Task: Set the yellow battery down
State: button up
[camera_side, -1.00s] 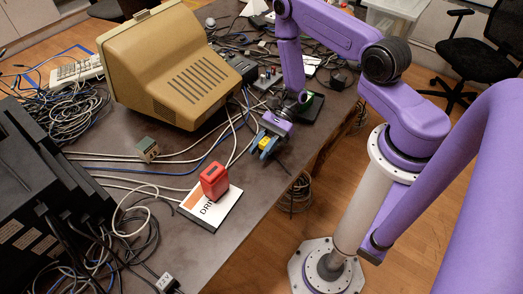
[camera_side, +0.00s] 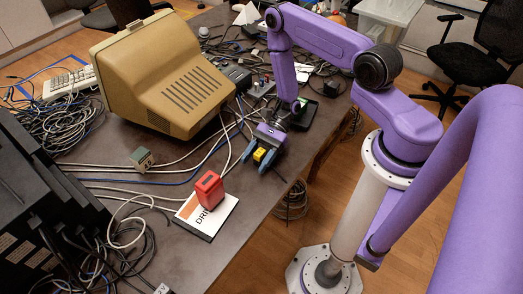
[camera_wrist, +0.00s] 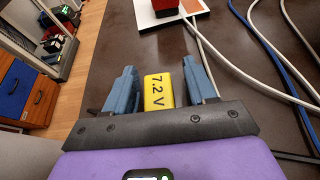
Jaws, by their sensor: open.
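The yellow battery (camera_side: 260,154), marked "7.2 V", stands between the blue fingers of my gripper (camera_side: 262,163). In the wrist view, the battery (camera_wrist: 158,92) has a narrow gap on each side, and the fingers of my gripper (camera_wrist: 161,84) are open around it without visibly holding it. It appears to rest on the dark table (camera_side: 195,258), though its underside is hidden.
A red block (camera_side: 208,189) stands on a white and orange card (camera_side: 218,222) in front of my gripper. A small green box (camera_side: 141,159), loose cables and a beige monitor (camera_side: 165,80) lie to the left. The table's edge is close on the right.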

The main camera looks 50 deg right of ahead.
jog(key=v, duration=1.1)
jog(key=shift+d+r, duration=0.35)
jog(key=s+a+r+n+g+h, duration=0.35)
jog(key=r+n, duration=0.25)
jog(key=n, duration=0.2)
jog(key=s+a+r+n+g+h, duration=0.3)
jog(key=a+r+n+g+h, duration=0.15)
jog(key=r+n, duration=0.25)
jog(key=s+a+r+n+t+h, duration=0.1)
jog(key=s+r+n+t+h, duration=0.4)
jog(key=n, duration=1)
jog(key=s+r+t, duration=0.3)
jog(key=s+r, duration=0.2)
jog(key=s, duration=0.1)
jog(key=shift+a+r+n, duration=0.25)
jog(key=shift+r+n, duration=0.05)
jog(key=shift+r, duration=0.1)
